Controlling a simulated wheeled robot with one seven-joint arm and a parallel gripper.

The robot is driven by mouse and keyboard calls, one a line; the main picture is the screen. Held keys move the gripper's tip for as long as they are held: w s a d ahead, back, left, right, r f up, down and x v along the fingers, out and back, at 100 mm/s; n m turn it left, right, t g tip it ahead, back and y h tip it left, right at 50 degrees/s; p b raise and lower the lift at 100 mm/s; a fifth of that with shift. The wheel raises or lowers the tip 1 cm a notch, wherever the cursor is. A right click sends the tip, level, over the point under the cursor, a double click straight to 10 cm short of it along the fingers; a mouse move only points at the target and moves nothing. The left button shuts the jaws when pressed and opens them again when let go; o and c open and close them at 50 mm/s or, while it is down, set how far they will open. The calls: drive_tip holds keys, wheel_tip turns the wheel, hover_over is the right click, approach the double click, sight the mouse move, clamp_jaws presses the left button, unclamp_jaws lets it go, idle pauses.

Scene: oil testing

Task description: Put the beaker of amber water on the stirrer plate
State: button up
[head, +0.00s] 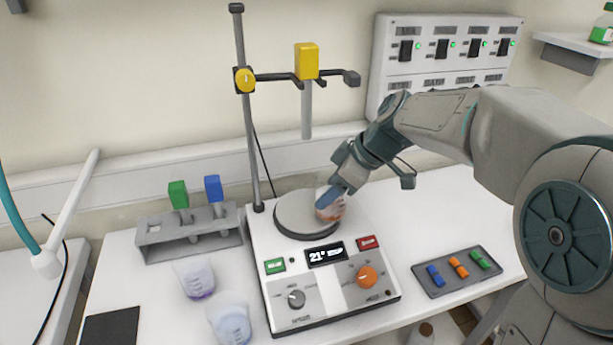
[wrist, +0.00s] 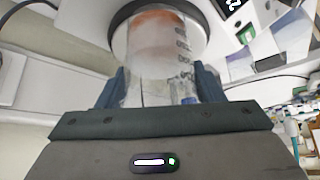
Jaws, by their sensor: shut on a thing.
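My gripper (head: 333,197) is shut on the beaker of amber water (head: 330,211) over the right part of the round stirrer plate (head: 292,214). In the wrist view the clear beaker (wrist: 160,60) with dark marks stands between the two blue fingers (wrist: 160,88), with an orange tint toward its far end. The stirrer plate (wrist: 120,35) shows behind that end. The beaker looks close to upright. I cannot tell whether its base touches the plate. My fingers hide part of it in the head view.
A stand rod (head: 247,120) with a yellow-clamped probe (head: 307,100) rises behind the plate. Two other beakers, one purple (head: 196,279) and one bluish (head: 230,320), stand at the front left. A grey rack (head: 190,237) is at left, a small tray (head: 457,271) at right.

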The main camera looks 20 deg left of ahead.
drive_tip(key=a, duration=0.2)
drive_tip(key=a+p, duration=0.1)
drive_tip(key=a, duration=0.2)
drive_tip(key=shift+w+a+r+p, duration=0.1)
drive_tip(key=shift+w+a+p, duration=0.25)
drive_tip(key=shift+a+p, duration=0.05)
drive_tip(key=shift+d, duration=0.2)
drive_tip(key=shift+f, duration=0.35)
drive_tip(key=o, duration=1.1)
drive_tip(key=shift+o, duration=0.2)
drive_tip(key=shift+r, duration=0.1)
drive_tip(key=shift+r, duration=0.15)
drive_tip(key=w+v, duration=0.1)
drive_tip(key=v, duration=1.1)
drive_tip(key=s+d+f+m+t+h, duration=0.1)
drive_tip(key=s+d+f+m+h, duration=0.2)
drive_tip(key=s+d+f+m, duration=0.4)
drive_tip(key=s+d+f+m+t+h, duration=0.1)
drive_tip(key=s+d+f+m+h, duration=0.2)
drive_tip(key=s+d+f+m, duration=0.4)
drive_tip(key=s+d+m+b, duration=0.1)
drive_tip(key=s+d+m, duration=0.1)
drive_tip(key=s+d, duration=0.3)
drive_tip(key=shift+s+d+f+m+h, duration=0.2)
drive_tip(key=shift+s+d+m+h, duration=0.15)
drive_tip(key=shift+d, duration=1.7)
